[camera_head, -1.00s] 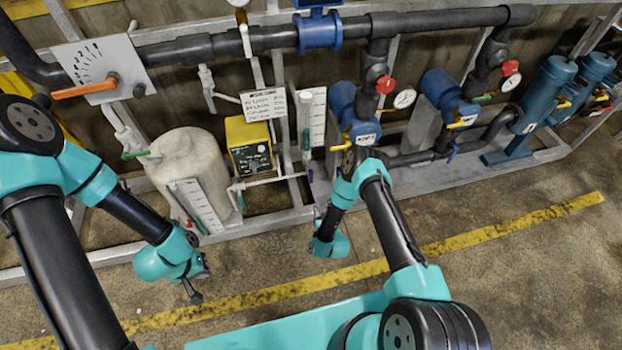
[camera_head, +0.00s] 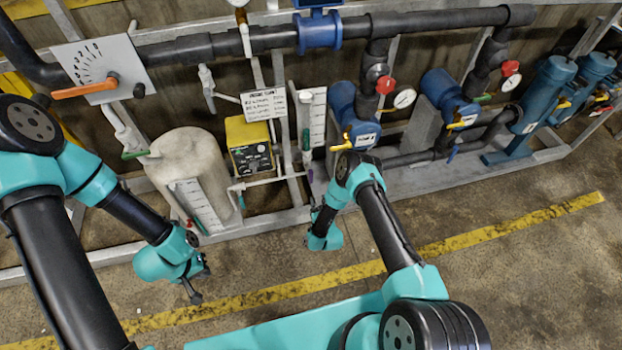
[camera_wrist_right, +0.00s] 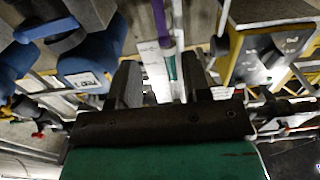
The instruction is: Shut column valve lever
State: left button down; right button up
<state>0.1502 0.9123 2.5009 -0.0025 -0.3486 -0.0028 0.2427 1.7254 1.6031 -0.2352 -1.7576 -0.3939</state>
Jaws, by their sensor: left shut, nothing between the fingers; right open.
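A narrow upright column (camera_head: 306,132) with a white scale board stands on the skid, right of the yellow box. A purple part (camera_head: 310,176) shows below it; I cannot tell surely whether this is the valve lever or how it is turned. In the right wrist view the purple part (camera_wrist_right: 158,18) and a green-white tube (camera_wrist_right: 171,62) lie beyond the fingers. My right gripper (camera_wrist_right: 162,85) is open and empty, facing the column from a distance. It is mostly hidden by its wrist in the head view. My left gripper (camera_head: 195,295) is shut and empty, low at the left.
A yellow control box (camera_head: 249,145) and a pale tank (camera_head: 190,165) stand left of the column. A blue pump (camera_head: 352,112) with a red knob and gauge is to the right. An orange lever (camera_head: 85,91) is at upper left. The floor in front is clear.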

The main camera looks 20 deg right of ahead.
aim_at(311, 179)
jog(key=w, duration=1.2)
jog(key=shift+w+d, duration=0.1)
jog(key=shift+w, duration=0.15)
grip_shut()
